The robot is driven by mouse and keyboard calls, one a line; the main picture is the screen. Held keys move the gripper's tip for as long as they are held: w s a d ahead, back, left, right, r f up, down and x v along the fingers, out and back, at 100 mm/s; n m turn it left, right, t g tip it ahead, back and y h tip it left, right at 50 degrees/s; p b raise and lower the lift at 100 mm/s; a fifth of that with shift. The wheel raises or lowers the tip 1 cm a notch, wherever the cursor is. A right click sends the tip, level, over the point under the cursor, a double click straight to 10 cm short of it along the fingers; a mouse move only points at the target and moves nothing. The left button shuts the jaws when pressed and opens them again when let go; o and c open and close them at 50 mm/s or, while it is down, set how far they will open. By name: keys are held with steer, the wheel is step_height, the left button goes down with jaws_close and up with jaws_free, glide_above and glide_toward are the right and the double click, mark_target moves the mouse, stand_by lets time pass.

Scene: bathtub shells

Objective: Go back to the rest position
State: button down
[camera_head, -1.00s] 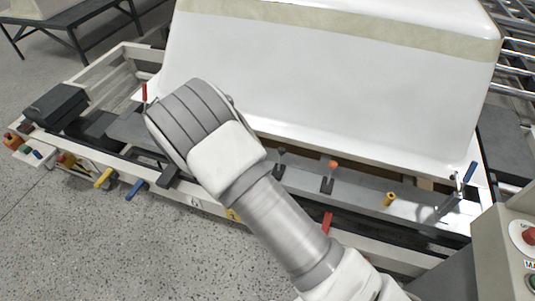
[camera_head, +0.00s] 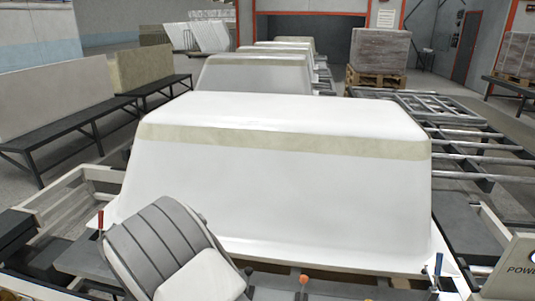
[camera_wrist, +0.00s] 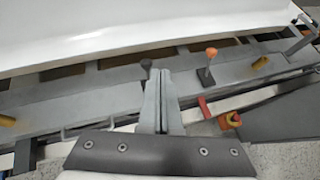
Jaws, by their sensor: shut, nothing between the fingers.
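My gripper (camera_wrist: 161,100) shows in the wrist view with its two fingers together and nothing between them. In the head view my grey and white arm covers the lower left, and the fingers are hidden. A white upturned bathtub shell (camera_head: 285,205) with a beige band stands behind my arm. Its lower edge also runs along the top of the wrist view (camera_wrist: 120,25). The gripper looks apart from the shell.
An orange-knobbed lever (camera_head: 303,281) and a blue-handled clamp (camera_head: 438,265) line the near edge. A red-handled clamp (camera_head: 100,220) stands at the left. More shells (camera_head: 255,75) stand behind. A roller conveyor (camera_head: 460,140) is at the right, a black bench (camera_head: 70,135) at the left.

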steer(key=s+d+r+m+g+p, duration=0.1)
steer(key=s+d+r+m+g, duration=0.2)
steer(key=d+r+m, duration=0.6)
steer(key=s+d+r+m+g, duration=0.3)
steer(key=d+r+m, duration=0.4)
steer(key=d+r, duration=0.4)
steer(key=s+d+r+m+y, duration=0.2)
steer(key=s+r+m, duration=0.3)
steer(key=s+m, duration=0.2)
steer(key=s+d+r+m+t+y+p, duration=0.1)
steer(key=s+d+r+m+y, duration=0.2)
steer(key=s, duration=0.9)
step_height(320, 180, up, 3)
steer(key=m, duration=0.4)
steer(key=shift+d+r+m, duration=0.2)
steer(key=shift+d+m, duration=0.05)
steer(key=shift+m, duration=0.05)
steer(key=shift+s+d, duration=0.1)
steer(key=shift+d, duration=0.1)
